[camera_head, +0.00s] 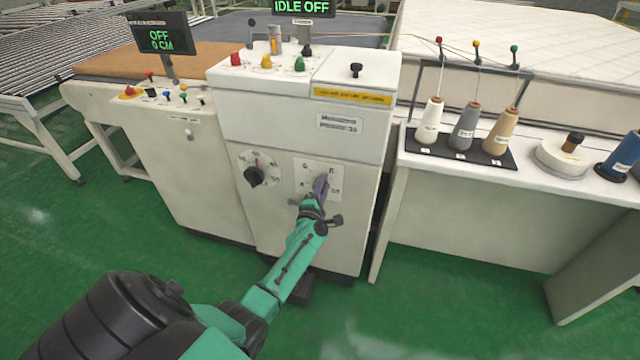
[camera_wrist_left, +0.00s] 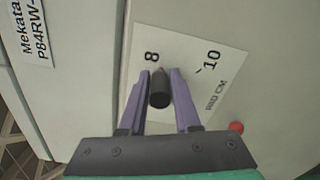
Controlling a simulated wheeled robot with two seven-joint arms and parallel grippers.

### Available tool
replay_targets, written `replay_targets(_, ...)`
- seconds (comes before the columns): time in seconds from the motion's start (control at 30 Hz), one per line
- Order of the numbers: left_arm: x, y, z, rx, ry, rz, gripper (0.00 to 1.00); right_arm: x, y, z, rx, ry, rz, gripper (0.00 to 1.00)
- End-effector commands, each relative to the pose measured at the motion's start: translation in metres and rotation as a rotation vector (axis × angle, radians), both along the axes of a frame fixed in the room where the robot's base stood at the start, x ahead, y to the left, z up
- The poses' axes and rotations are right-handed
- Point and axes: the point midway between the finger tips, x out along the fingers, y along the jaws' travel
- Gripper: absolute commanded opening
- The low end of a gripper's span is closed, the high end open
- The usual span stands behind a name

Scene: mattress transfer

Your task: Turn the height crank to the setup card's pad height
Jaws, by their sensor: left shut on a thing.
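The height crank (camera_wrist_left: 160,92) shows in the left wrist view as a dark knob on a white plate (camera_wrist_left: 205,58) marked 8, 10 and PAD CM. Its upper end lies near the 8, with the 10 off to the right. My left gripper (camera_wrist_left: 166,85) has its two purple fingers on either side of the knob and is shut on it. In the head view the left gripper (camera_head: 320,186) covers most of the crank on the plate (camera_head: 335,170) on the cabinet front. I cannot make out a setup card. My right gripper is out of view.
A black dial (camera_head: 255,175) sits left of the plate on the white machine (camera_head: 300,125). One display (camera_head: 302,7) reads IDLE OFF, another (camera_head: 160,40) OFF 0 CM. Thread cones (camera_head: 465,127) stand on the table at right. Green floor (camera_head: 440,290) is open in front.

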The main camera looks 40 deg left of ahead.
Motion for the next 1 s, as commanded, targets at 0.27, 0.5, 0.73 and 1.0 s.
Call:
replay_targets(0.27,0.002,-0.006,-0.012,0.248,0.087,0.006,0.00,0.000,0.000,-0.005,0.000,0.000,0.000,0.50)
replay_targets(0.5,0.004,-0.011,-0.021,0.464,0.161,0.007,0.00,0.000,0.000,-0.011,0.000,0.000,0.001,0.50)
replay_targets(0.73,0.005,-0.014,-0.032,0.672,0.232,0.006,0.00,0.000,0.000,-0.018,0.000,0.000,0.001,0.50)
replay_targets(1.0,0.006,-0.014,-0.044,0.914,0.315,0.009,0.00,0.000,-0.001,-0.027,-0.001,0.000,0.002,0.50)
